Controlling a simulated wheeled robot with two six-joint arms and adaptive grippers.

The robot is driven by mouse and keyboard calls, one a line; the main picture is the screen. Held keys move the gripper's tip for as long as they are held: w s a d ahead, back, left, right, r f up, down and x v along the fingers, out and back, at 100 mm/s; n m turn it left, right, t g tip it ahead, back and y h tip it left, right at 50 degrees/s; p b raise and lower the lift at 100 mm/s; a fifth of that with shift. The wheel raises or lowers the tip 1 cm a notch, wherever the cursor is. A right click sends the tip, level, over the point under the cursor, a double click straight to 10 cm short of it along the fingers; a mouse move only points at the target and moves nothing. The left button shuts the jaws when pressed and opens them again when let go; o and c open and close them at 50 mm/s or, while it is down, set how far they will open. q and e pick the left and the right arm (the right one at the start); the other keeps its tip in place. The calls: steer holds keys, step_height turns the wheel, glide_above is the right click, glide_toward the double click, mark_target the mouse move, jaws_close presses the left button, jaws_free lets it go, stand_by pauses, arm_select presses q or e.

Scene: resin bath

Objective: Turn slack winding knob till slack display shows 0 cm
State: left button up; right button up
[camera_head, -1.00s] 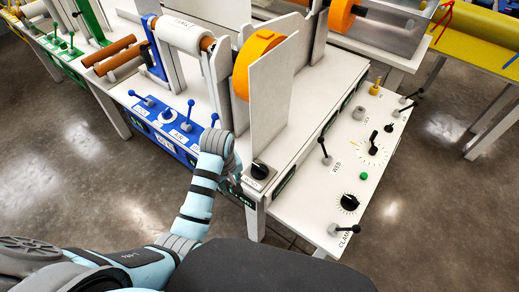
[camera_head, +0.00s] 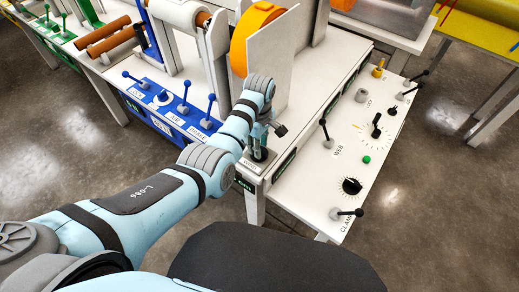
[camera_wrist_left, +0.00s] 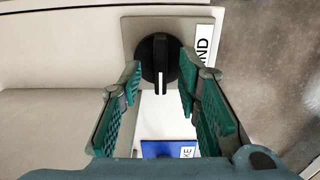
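The slack winding knob (camera_wrist_left: 158,60) is round and black with a white pointer line, on a grey plate beside a label ending in "IND". In the head view the knob (camera_head: 260,157) sits at the front corner of the white machine table, partly hidden by my left gripper (camera_head: 260,141). That gripper reaches down over it. In the left wrist view the green fingers stand on either side of the knob, apart, with the knob between their tips; contact is not clear. Small dark displays with green marks (camera_head: 245,184) are on the table's edge, too small to read. My right gripper is not in view.
A white side panel (camera_head: 335,185) with levers and black dials lies right of the table. A blue panel (camera_head: 175,112) with levers lies to the left. An upright white plate (camera_head: 271,65) and orange roll (camera_head: 243,45) stand just behind the knob.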

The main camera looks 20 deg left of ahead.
arm_select(q)
steer(key=shift+f, duration=0.6)
jaws_close()
